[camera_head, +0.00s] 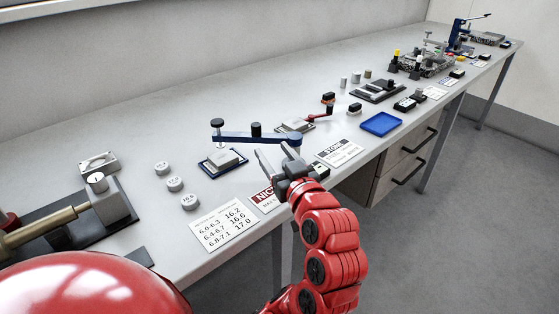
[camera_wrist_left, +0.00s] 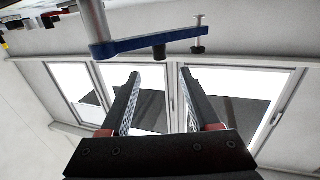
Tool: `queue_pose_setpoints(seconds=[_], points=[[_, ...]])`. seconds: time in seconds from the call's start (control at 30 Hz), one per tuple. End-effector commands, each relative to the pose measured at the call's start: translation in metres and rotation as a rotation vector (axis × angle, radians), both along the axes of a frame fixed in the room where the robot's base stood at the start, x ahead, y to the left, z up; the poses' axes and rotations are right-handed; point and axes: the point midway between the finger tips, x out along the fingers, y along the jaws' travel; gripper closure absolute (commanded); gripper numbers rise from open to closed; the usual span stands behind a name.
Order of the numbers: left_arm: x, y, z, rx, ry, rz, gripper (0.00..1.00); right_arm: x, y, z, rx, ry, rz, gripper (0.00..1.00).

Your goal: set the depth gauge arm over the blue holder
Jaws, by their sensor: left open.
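The depth gauge arm (camera_head: 238,138) is a blue bar on a post at its right end, with a black knob midway and a black-topped plunger at its left end. The bar also shows in the left wrist view (camera_wrist_left: 140,42), its post at the left and plunger at the right. The blue holder (camera_head: 207,171) lies on the bench below the plunger end and bears a grey block. Whether the plunger is exactly over it I cannot tell. My left gripper (camera_head: 278,156) is open and empty, close to the post end, fingers pointing at the bar. My right gripper is not in view.
Several round weights (camera_head: 175,184) and a printed number card (camera_head: 224,228) lie left of my gripper. A white card (camera_head: 339,152) and a blue tray (camera_head: 381,124) lie to the right. A small red crank (camera_head: 318,117) stands behind. The bench front edge is beneath my arm.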

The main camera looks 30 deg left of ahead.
Motion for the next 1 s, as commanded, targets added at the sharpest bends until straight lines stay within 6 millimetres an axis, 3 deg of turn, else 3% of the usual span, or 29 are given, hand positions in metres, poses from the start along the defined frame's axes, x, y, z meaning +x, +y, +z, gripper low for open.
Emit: queue_pose_setpoints(seconds=[0.23, 0.77, 0.87, 1.0], points=[[-0.013, -0.021, 0.000, 0.001, 0.002, 0.000, 0.38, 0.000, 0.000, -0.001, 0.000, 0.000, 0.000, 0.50], [-0.014, -0.021, 0.000, 0.001, 0.002, 0.001, 0.38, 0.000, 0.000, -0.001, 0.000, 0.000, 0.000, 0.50], [-0.008, -0.023, 0.001, 0.030, 0.009, -0.013, 0.38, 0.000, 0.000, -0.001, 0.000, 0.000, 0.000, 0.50], [0.025, -0.038, 0.006, 0.197, 0.048, -0.109, 0.38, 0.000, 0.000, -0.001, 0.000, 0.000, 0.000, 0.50]])
